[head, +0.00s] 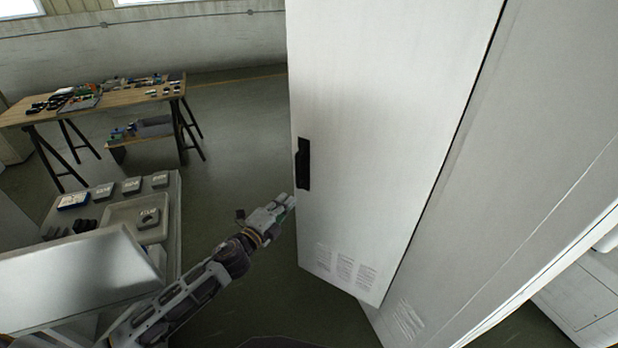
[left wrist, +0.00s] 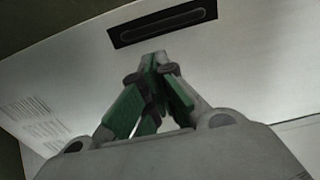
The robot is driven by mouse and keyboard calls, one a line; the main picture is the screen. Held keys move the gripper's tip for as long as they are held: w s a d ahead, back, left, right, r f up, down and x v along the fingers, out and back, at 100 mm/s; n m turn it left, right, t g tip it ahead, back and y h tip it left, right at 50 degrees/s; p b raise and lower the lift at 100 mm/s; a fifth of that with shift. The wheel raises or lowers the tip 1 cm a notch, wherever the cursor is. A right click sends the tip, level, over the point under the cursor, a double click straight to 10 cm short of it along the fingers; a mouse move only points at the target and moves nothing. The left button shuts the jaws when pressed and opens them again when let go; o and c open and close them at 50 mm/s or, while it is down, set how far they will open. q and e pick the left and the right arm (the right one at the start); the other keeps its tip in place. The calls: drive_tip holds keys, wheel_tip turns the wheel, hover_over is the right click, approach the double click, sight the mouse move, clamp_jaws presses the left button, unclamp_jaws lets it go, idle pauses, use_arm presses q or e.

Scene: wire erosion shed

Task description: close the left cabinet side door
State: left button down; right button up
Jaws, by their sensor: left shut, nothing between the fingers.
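The left cabinet side door (head: 385,150) is a tall pale grey panel standing ajar, with its free edge to the left in the head view. It has a dark recessed handle (head: 303,164) near that edge and vent slots low down. My left gripper (head: 289,200) is shut and empty, by the door's free edge just below the handle. In the left wrist view the green-padded fingertips (left wrist: 158,58) point at the door face (left wrist: 90,70), just short of the dark handle (left wrist: 165,24). I cannot tell whether they touch it. My right gripper is not in view.
The cabinet body (head: 520,150) stands to the right of the door. A wooden trestle table (head: 120,98) with tools stands at the back left. A grey bench (head: 172,215) with a tray and small blocks is at the left. Open floor (head: 235,130) lies between.

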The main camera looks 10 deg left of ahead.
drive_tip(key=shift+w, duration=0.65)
use_arm(q)
drive_tip(key=shift+w, duration=0.2)
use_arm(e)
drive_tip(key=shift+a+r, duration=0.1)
use_arm(q)
drive_tip(key=p, duration=0.2)
approach(313, 172)
drive_tip(key=shift+x, duration=2.8)
drive_tip(key=shift+w+d, duration=0.3)
drive_tip(key=shift+w, duration=0.4)
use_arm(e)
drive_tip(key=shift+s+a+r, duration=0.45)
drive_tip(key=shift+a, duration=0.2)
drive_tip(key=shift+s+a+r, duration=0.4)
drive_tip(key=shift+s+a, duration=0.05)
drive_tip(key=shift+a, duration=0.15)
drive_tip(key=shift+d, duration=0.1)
